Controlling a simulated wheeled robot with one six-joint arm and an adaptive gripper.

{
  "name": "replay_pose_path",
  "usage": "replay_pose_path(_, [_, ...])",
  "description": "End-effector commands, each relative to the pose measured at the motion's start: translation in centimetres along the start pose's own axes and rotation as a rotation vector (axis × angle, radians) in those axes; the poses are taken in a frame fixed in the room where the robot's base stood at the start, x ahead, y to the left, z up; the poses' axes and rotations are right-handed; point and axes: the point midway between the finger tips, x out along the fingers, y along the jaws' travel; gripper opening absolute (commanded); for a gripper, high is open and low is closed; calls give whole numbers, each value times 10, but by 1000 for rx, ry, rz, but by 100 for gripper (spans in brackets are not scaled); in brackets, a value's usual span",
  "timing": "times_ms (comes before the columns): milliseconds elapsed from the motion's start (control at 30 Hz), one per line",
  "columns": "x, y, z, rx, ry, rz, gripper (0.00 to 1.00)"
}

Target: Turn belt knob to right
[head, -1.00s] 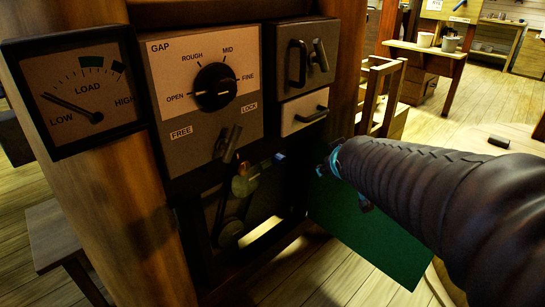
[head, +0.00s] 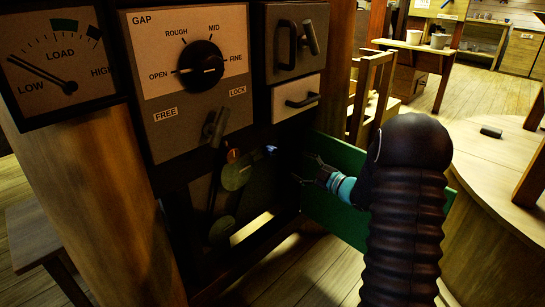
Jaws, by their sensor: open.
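An open compartment (head: 185,205) is below the control panel. Inside its dark opening are a green rounded body (head: 237,172), a small orange part (head: 233,155) and a small blue-tipped part (head: 271,150). Belt and pulley shapes (head: 220,229) show dimly below. I cannot tell for sure which part is the belt knob. My gripper (head: 305,172) is open and empty, in front of the opening's right side, with its fingers toward the blue-tipped part and apart from it. My dark arm covers part of the green door (head: 333,215).
The panel has a black GAP knob (head: 201,65) and a FREE/LOCK lever (head: 214,128). A LOAD gauge (head: 57,62) is at left. Handles (head: 302,99) stick out at the upper right. The open green door and a round wooden table (head: 495,165) bound the right side.

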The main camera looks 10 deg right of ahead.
Motion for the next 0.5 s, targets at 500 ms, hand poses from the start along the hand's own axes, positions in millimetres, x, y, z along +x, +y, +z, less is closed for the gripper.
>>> replay_pose_path(500, [53, -8, 2, 0, 38, -10, 72])
